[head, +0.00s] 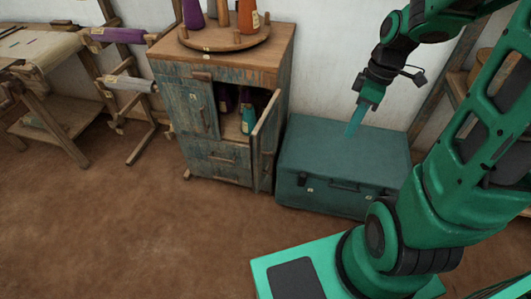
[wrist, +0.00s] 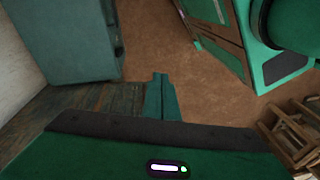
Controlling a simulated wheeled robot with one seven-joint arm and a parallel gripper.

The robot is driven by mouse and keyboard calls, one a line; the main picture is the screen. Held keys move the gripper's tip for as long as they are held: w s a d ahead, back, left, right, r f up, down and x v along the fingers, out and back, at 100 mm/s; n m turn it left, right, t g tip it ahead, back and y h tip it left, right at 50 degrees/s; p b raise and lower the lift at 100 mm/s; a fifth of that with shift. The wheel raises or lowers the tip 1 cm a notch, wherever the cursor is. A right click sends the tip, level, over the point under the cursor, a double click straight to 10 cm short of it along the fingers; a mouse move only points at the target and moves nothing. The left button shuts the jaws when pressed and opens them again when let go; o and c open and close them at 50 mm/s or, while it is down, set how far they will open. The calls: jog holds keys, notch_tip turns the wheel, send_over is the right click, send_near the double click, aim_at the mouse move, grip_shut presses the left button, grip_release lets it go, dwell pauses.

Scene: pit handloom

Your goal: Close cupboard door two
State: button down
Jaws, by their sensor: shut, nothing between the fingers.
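The worn blue-grey wooden cupboard (head: 222,67) stands left of centre in the head view. Its left door (head: 188,106) is shut. Its right door (head: 265,142) stands wide open, swung out towards the front on its right side. Bottles or cones show inside the opening. My gripper (head: 353,129) is to the right of the open door, apart from it, above a teal chest. Its teal fingers point down and are together, with nothing between them. They also show in the wrist view (wrist: 161,97).
The teal chest (head: 335,145) stands close right of the cupboard, beside the open door. A round wooden stand (head: 222,40) with cones sits on the cupboard top. A loom frame (head: 125,85) is at the left. Bare brown floor (head: 130,220) lies in front.

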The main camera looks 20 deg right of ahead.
jog(key=w+a+f+n+y, duration=0.3)
jog(key=w+a+f+n, duration=0.3)
jog(key=n, duration=0.4)
jog(key=n+y, duration=0.2)
jog(key=n, duration=0.6)
send_near(271, 154)
jog(key=s+a+f, duration=0.4)
jog(key=a+f, duration=0.1)
jog(key=shift+w+a+f, duration=0.2)
jog(key=shift+w+a, duration=0.55)
jog(key=shift+a, duration=0.05)
jog(key=shift+w+a, duration=0.55)
jog(key=shift+a, duration=0.05)
jog(key=shift+a, duration=0.1)
